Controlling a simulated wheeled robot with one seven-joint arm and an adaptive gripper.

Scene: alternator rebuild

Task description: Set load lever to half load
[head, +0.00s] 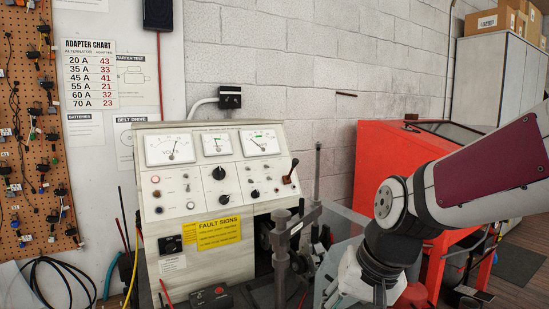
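The test bench (202,262) has a sloped cream control panel with three dials. A short black-knobbed lever (293,168) stands at the panel's right edge on a small reddish base and leans slightly right. It looks like the load lever; its scale marks are too small to read. My gripper (350,280) is at the bottom, right of the bench and well below and apart from the lever. Its fingers are not clearly visible, and I cannot see anything held.
A grey clamp post (281,250) and an upright rod (317,175) stand in front of the bench's right side. A red cabinet (375,170) stands behind my arm. A yellow fault sign (218,233) is on the bench front. The space just above the lever is clear.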

